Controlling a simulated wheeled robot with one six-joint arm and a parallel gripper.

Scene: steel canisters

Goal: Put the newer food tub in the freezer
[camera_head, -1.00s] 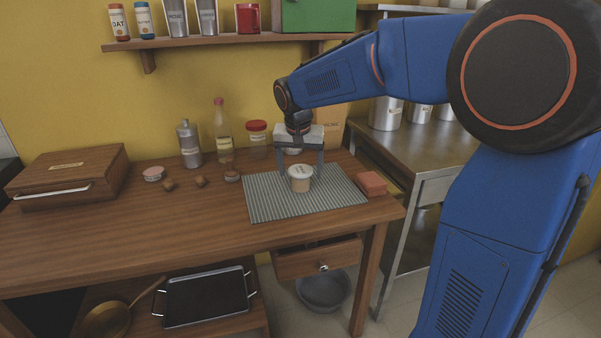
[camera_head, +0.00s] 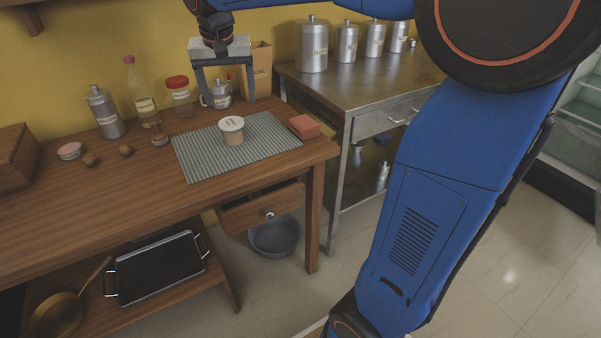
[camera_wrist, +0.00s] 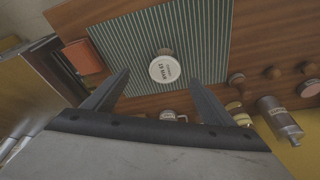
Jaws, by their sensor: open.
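A small tub (camera_head: 233,130) with a white lid and tan side stands upright on the striped mat (camera_head: 193,165). In the wrist view the tub's lid (camera_wrist: 165,68) carries a printed date that seems to read 28 MAR. My gripper (camera_head: 229,104) is open and empty, raised behind the tub and apart from it. In the wrist view its two fingers (camera_wrist: 157,76) point toward the mat. A labelled grey container (camera_head: 220,94) stands behind, partly between the fingers in the head view. A cabinet with pale shelves (camera_head: 582,115) is cut off at the right edge; I cannot tell if it is the freezer.
A red block (camera_head: 304,126) lies at the mat's right edge. A steel table (camera_head: 372,90) bears several canisters. The floor (camera_head: 480,215) is open at right.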

